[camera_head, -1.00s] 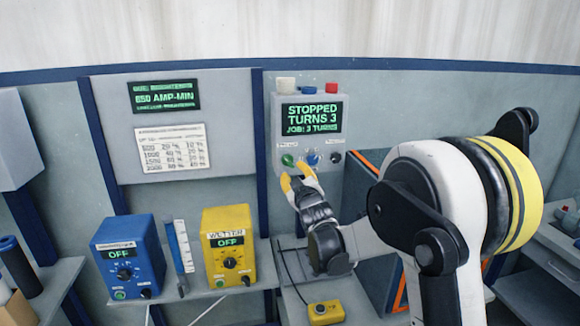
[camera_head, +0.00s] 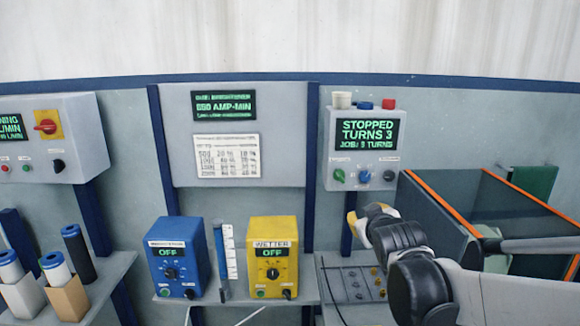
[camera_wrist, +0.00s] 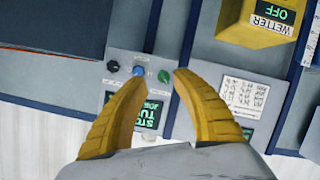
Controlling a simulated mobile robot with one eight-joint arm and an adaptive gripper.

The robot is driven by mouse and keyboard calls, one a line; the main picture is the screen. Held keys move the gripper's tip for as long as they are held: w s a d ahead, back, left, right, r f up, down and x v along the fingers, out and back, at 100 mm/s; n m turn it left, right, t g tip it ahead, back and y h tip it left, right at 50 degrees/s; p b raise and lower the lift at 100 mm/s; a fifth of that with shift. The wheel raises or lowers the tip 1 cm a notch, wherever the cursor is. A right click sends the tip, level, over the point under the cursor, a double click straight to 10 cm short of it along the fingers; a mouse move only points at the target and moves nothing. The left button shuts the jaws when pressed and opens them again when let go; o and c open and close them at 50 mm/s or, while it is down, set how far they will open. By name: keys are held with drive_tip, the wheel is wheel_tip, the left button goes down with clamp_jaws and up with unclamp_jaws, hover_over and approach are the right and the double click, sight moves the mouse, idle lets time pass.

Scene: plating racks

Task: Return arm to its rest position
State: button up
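My gripper (camera_head: 360,218) has yellow fingers and shows in the head view just below and in front of the turns control box (camera_head: 362,178). My dark wrist and pale arm reach in from the lower right. In the wrist view my gripper (camera_wrist: 160,78) has its two fingertips apart with nothing between them. Behind the fingers are the same control box (camera_wrist: 122,68), seen upside down, and a printed chart (camera_wrist: 245,96). The control box screen reads STOPPED, TURNS 3.
A blue dosing unit (camera_head: 178,258) and a yellow wetter unit (camera_head: 273,257), both OFF, stand on a shelf at the centre. An orange-edged dark tank (camera_head: 440,215) stands right of my gripper. Filter cartridges (camera_head: 60,275) stand at lower left. The air above the arm is clear.

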drive_tip(key=s+f+m+g+b, duration=0.1)
drive_tip(key=s+f, duration=0.5)
drive_tip(key=s, duration=0.9)
drive_tip(key=s+a+f+m+g+y+b, duration=0.1)
drive_tip(key=s+f+m+g, duration=0.2)
drive_tip(key=s, duration=1.2)
wheel_tip(320, 180, down, 4)
drive_tip(key=g, duration=0.3)
drive_tip(key=shift+a+b, duration=0.2)
drive_tip(key=shift+b, duration=0.15)
